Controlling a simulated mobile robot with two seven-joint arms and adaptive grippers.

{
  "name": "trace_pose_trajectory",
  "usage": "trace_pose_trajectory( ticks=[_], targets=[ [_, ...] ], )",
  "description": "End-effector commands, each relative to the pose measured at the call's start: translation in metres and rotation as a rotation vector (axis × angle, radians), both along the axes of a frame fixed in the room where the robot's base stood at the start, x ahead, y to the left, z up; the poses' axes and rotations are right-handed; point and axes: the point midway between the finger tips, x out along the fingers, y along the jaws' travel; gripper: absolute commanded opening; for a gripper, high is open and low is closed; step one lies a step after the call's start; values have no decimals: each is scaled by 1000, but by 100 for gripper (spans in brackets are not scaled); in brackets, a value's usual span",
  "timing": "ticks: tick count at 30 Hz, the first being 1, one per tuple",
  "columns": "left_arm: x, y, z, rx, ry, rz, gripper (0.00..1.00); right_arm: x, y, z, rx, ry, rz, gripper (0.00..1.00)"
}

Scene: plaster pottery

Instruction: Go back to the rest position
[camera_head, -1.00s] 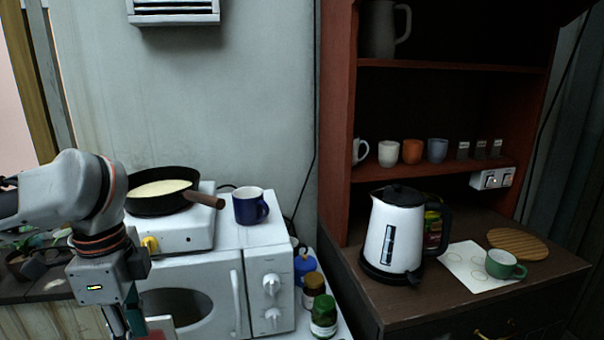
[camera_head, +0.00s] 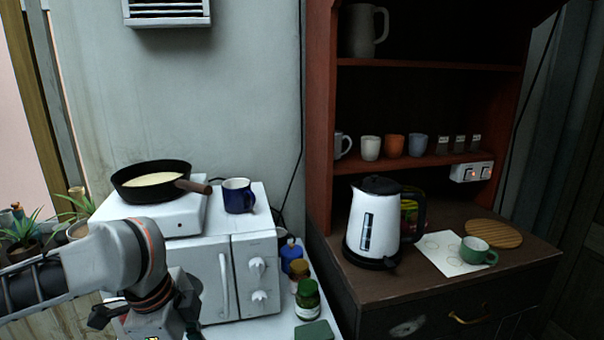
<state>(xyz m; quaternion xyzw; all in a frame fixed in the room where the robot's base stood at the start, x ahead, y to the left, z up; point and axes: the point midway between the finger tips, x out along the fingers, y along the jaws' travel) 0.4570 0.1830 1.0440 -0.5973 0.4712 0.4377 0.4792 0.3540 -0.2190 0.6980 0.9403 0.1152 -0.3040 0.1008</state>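My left arm comes in from the left, in front of the microwave (camera_head: 225,290). My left gripper (camera_head: 150,322) points down at the bottom edge. Its fingertips are cut off by the frame, so I cannot see whether it is open or holds anything. My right gripper is not in view.
A pan (camera_head: 150,182) sits on the white stove (camera_head: 175,218), beside a blue mug (camera_head: 238,196). Jars (camera_head: 308,300) stand right of the microwave. A white kettle (camera_head: 372,228), a green cup (camera_head: 476,251) and a round board (camera_head: 493,233) are on the cabinet. Potted plants (camera_head: 25,235) stand left.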

Motion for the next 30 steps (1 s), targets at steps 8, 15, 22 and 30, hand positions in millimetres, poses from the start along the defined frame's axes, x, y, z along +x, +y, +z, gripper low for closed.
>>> trace_pose_trajectory(
  ticks=[8,15,22,30],
  targets=[
    [4,-67,-41,-189,-138,-12,23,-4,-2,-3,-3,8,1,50],
    [12,-90,-59,-330,-263,97,23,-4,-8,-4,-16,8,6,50],
    [17,-70,-82,-384,-372,289,23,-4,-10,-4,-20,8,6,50],
    [-2,11,-126,-286,-474,573,23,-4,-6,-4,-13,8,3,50]
  ],
)
